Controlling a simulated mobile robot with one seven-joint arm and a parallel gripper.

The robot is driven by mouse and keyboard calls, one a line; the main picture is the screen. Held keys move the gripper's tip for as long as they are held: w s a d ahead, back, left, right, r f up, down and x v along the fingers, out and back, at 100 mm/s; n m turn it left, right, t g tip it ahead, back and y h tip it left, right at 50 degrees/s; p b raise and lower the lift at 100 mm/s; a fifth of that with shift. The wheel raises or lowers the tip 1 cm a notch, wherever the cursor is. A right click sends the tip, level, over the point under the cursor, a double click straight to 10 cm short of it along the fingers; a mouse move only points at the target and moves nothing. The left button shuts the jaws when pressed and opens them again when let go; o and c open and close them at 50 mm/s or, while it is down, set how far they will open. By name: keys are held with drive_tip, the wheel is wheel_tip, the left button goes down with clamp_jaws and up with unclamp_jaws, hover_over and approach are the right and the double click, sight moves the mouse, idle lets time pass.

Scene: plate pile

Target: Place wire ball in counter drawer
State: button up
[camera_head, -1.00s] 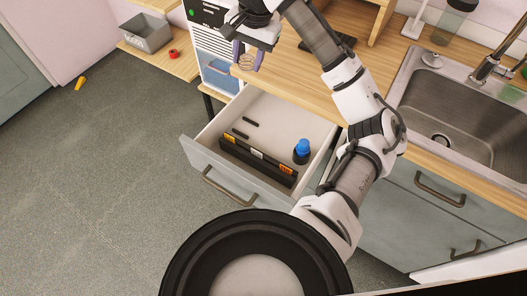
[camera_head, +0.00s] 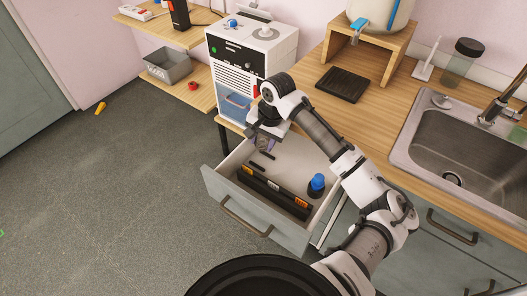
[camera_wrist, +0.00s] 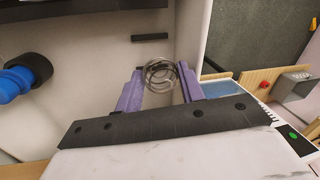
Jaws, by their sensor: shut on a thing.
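The wire ball (camera_wrist: 161,75) is a small ball of silvery wire loops, held between the two purple fingers of my gripper (camera_wrist: 160,88) in the wrist view. In the head view my gripper (camera_head: 265,144) is over the back left part of the open counter drawer (camera_head: 302,155), pointing down, and the ball is too small or hidden to make out there. The wrist view shows the pale drawer floor (camera_wrist: 100,50) beyond the ball. I cannot tell the exact height of the ball above the floor.
The drawer holds a black long box with orange labels (camera_head: 272,193), a blue-capped dark bottle (camera_head: 317,185) and small black bars. A white machine (camera_head: 240,60) stands behind the drawer. The sink (camera_head: 460,150) lies right. The drawer's middle floor has free room.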

drive_tip(key=shift+f+p, duration=0.45)
drive_tip(key=shift+f, duration=2.65)
drive_tip(key=o, duration=0.7)
drive_tip(key=shift+f, duration=0.1)
drive_tip(key=r+b, duration=0.1)
drive_tip(key=r, duration=0.3)
drive_tip(key=d+r, duration=0.1)
drive_tip(key=r, duration=0.3)
drive_tip(key=s+d+r+b, duration=0.1)
drive_tip(key=r, duration=0.3)
drive_tip(key=shift+b, duration=0.35)
